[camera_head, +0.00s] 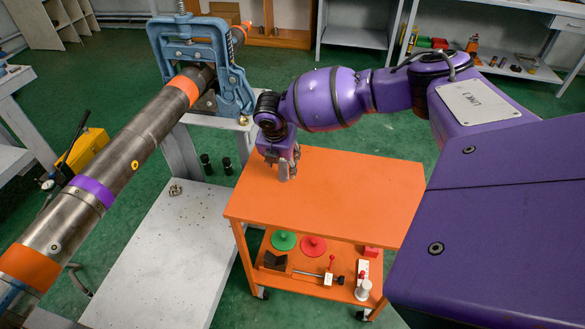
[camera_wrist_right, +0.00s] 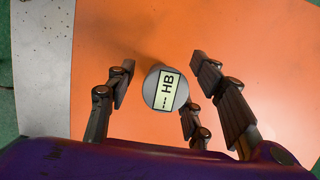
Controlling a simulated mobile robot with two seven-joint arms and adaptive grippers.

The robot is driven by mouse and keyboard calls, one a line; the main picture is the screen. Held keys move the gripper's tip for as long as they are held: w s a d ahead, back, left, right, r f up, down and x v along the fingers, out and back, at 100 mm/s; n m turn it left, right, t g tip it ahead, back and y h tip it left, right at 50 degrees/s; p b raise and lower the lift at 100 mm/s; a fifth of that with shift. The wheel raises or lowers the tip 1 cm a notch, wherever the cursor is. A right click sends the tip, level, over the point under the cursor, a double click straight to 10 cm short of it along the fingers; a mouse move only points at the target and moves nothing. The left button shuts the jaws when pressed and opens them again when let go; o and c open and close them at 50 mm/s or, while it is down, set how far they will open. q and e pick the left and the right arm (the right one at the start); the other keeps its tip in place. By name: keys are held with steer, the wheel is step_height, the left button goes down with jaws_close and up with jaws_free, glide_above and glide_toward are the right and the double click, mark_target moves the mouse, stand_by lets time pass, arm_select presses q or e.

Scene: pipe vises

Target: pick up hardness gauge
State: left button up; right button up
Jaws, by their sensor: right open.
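In the head view my right gripper (camera_head: 286,168) is low over the left part of the cart top (camera_head: 350,190), and the gauge is hidden there or too small to make out. My left gripper is not in view.
A long steel pipe (camera_head: 125,155) with orange and purple bands runs along the left, held in a blue vise (camera_head: 190,50). A white perforated plate (camera_head: 165,240) lies left of the cart. The cart's lower shelf holds green and red discs (camera_head: 313,245) and tools. The cart top's right side is clear.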

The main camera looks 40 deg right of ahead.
jaws_close()
stand_by(0.3)
steer(key=shift+r, duration=0.1)
